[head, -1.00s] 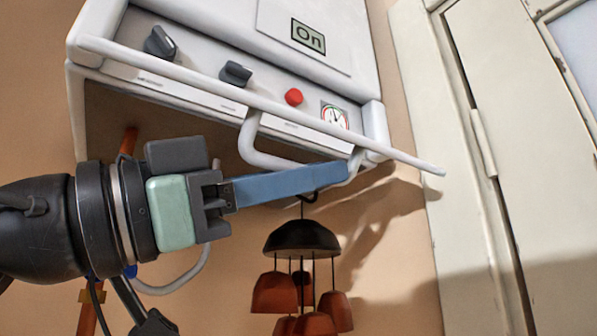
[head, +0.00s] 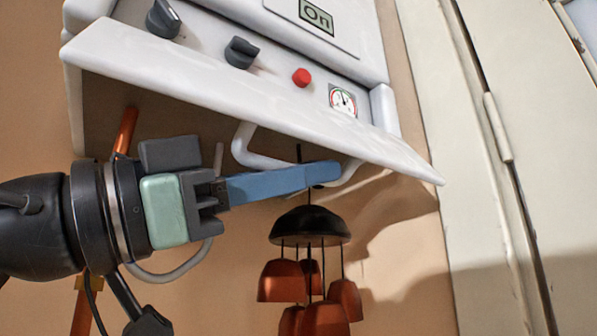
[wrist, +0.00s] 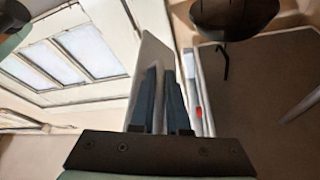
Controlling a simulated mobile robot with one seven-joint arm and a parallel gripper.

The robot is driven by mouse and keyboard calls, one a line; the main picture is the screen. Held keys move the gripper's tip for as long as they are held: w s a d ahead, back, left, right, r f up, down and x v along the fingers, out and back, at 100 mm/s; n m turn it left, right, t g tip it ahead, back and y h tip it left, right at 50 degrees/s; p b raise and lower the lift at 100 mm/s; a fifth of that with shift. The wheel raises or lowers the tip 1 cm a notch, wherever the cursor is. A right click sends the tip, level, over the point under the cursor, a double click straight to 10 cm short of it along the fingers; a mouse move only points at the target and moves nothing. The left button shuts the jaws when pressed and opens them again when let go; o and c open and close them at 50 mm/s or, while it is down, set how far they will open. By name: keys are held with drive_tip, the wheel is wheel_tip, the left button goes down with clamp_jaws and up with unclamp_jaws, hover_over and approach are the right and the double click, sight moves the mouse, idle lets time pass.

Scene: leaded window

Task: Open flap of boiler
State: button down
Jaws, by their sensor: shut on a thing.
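The white boiler (head: 215,30) hangs on the wall, with its front flap (head: 230,105) tilted out and down, away from the control panel. The flap's broad upper side shows in the head view. A white loop handle (head: 258,160) sits under the flap. My gripper (head: 325,173), with blue fingers, comes from the left and is shut on this handle. The fingers hide part of the handle, so the exact contact is not visible. In the wrist view the fingers (wrist: 165,98) are close together in front of the flap (wrist: 150,65).
Dark knobs (head: 241,52), a red button (head: 301,77) and a gauge (head: 343,100) show on the panel. A wind chime (head: 309,226) hangs just below my fingers. Copper pipe (head: 125,130) runs beneath the boiler. A pale door (head: 545,160) stands at the right.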

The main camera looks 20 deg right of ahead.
drive_tip(key=c, duration=0.9)
unclamp_jaws()
drive_tip(key=shift+s+r, duration=0.1)
drive_tip(key=shift+a+f, duration=0.2)
drive_tip(key=shift+a, duration=0.1)
drive_tip(key=a, duration=0.4)
drive_tip(key=a+b, duration=0.1)
drive_tip(key=a, duration=0.9)
drive_tip(key=shift+s+a+f+b, duration=0.1)
drive_tip(key=shift+s+f+b, duration=0.2)
drive_tip(key=shift+s+b, duration=0.1)
